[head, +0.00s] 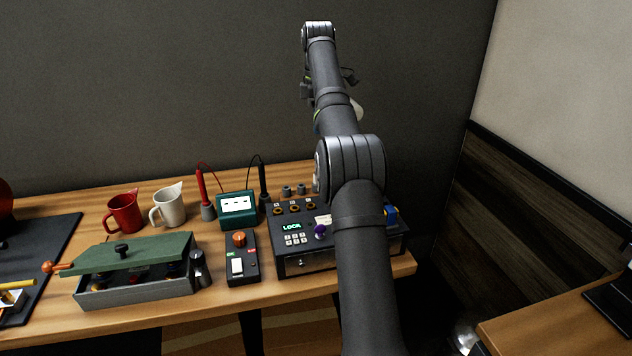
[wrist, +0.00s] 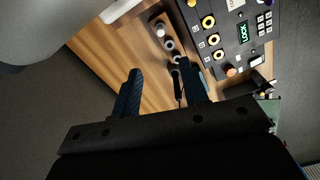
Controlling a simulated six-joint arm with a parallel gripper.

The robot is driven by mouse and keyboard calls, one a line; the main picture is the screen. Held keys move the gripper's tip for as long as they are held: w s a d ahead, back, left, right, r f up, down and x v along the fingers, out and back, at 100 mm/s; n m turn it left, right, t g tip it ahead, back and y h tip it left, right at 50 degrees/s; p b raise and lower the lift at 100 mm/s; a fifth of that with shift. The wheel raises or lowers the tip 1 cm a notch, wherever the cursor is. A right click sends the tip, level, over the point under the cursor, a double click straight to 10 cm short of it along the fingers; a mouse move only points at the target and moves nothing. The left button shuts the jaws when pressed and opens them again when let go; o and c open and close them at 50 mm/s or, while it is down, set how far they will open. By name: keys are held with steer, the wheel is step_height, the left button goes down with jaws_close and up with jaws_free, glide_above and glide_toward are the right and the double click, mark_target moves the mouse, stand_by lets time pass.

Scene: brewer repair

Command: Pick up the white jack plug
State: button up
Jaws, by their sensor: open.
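A small pale upright piece (head: 316,183), probably the white jack plug, stands at the right end of a row of grey holders behind the black control box, partly covered by my arm. In the wrist view a pale-topped piece (wrist: 158,29) at the upper end of the holder row (wrist: 168,44) seems to be the same one. My gripper (wrist: 161,70) is open and empty. Its two dark fingers point toward the holder row and the bare wood. It is held above the table and apart from the plug.
The control box (head: 290,253) has ringed sockets, a keypad and a LOCK display. Left of it stand a switch unit (head: 243,276), a teal meter (head: 238,222) with red and black probes, a green-lidded case (head: 135,256), and red (head: 126,214) and white (head: 171,209) jugs.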

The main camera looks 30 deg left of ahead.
step_height(320, 180, down, 12)
steer(key=shift+f, duration=0.1)
steer(key=shift+a+f, duration=0.15)
steer(key=shift+f, duration=2.5)
jaws_close()
